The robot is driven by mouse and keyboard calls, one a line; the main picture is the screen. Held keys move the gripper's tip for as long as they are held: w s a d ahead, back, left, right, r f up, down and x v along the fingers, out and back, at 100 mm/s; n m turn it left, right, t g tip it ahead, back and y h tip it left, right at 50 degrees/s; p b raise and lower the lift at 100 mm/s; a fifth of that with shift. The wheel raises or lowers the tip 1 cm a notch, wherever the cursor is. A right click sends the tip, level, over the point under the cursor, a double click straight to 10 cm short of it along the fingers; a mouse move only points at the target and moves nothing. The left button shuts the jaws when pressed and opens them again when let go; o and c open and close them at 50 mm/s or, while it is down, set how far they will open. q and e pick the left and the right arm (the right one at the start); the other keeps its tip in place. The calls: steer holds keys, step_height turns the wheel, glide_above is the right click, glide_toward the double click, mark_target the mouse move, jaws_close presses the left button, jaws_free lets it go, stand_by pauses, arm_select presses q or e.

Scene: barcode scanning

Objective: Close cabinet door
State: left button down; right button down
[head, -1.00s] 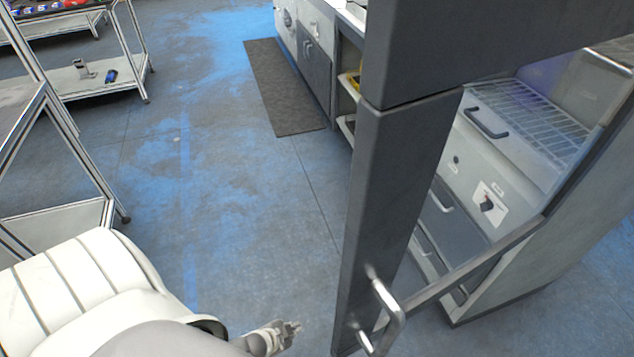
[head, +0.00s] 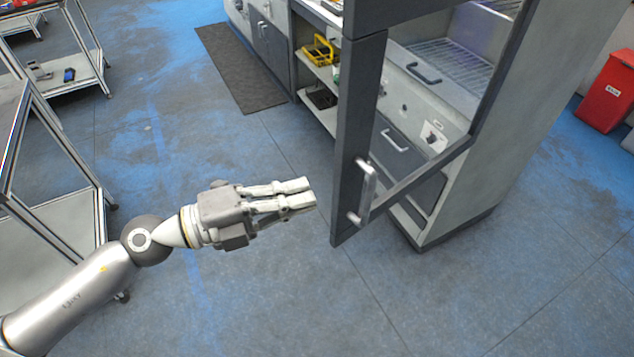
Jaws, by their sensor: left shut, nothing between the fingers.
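The cabinet (head: 480,205) stands at the right of the head view. Its dark-framed glass door (head: 352,140) stands open, swung out toward me. A silver bar handle (head: 366,190) is on the door's near edge. My left gripper (head: 308,193) is shut and empty. Its fingers point right, at the door's edge, with a small gap left of the frame in the picture. My right gripper does not show.
A red bin (head: 608,92) stands at the far right. Metal-framed carts (head: 95,195) stand at the left. A dark mat (head: 240,68) lies before the counter at the back. A yellow item (head: 319,50) sits on an open shelf. The floor between carts and door is free.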

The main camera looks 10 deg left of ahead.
mark_target(341, 168)
arm_select(q)
steer(key=s+d+r+p+x, duration=0.1)
steer(key=p+x, duration=0.5)
steer(key=x, duration=0.4)
steer(key=shift+m, duration=0.3)
steer(key=w+a, duration=0.1)
steer(key=w+a+b, duration=0.1)
steer(key=a, duration=0.1)
steer(key=shift+w+a+f, duration=0.2)
steer(key=shift+w+a, duration=0.05)
steer(key=shift+d, duration=0.1)
